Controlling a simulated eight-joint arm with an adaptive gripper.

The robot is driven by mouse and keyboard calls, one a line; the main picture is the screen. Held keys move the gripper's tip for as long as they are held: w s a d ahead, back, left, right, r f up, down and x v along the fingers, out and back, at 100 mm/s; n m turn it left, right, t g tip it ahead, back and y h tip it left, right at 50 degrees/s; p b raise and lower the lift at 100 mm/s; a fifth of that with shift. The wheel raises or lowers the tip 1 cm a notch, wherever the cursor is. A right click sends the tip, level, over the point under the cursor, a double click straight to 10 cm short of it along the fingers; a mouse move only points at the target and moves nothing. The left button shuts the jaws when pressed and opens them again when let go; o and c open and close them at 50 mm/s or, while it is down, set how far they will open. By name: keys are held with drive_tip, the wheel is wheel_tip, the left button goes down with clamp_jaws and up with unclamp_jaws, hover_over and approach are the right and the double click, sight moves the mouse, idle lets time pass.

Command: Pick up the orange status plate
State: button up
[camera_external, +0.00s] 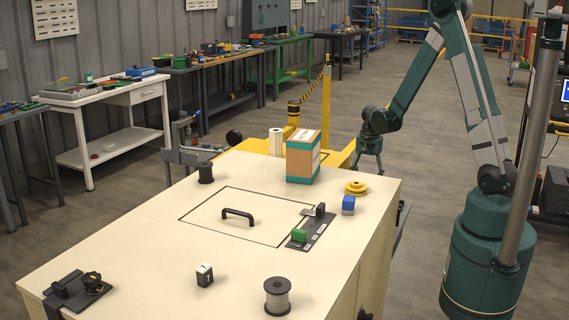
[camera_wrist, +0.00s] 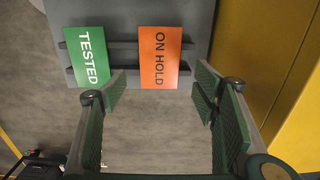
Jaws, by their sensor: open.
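The orange status plate (camera_wrist: 160,57), marked "ON HOLD", stands in a grey slotted rack in the wrist view, just beyond my fingertips and between their lines. My gripper (camera_wrist: 161,88) is open, with green ribbed pads on both sides and nothing between them. A green plate (camera_wrist: 87,57), marked "TESTED", is in the same rack to the left of the orange one. In the external view my gripper (camera_external: 369,166) hangs down behind the bench's far edge, and its lower part is partly hidden. The orange plate cannot be made out there.
The grey rack (camera_wrist: 125,15) holds both plates, and a yellow panel (camera_wrist: 245,50) stands close on the right. In the external view, a cream bench (camera_external: 150,225) carries a tall box (camera_external: 303,158), a yellow pulley (camera_external: 356,187) and spools. Bare floor shows below the rack.

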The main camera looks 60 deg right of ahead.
drive_tip(key=shift+d+f+b, duration=0.15)
drive_tip(key=shift+f+b, duration=0.5)
drive_tip(key=shift+f, duration=1.65)
drive_tip(key=shift+f+b, duration=0.25)
drive_tip(key=shift+b, duration=0.1)
drive_tip(key=c, duration=1)
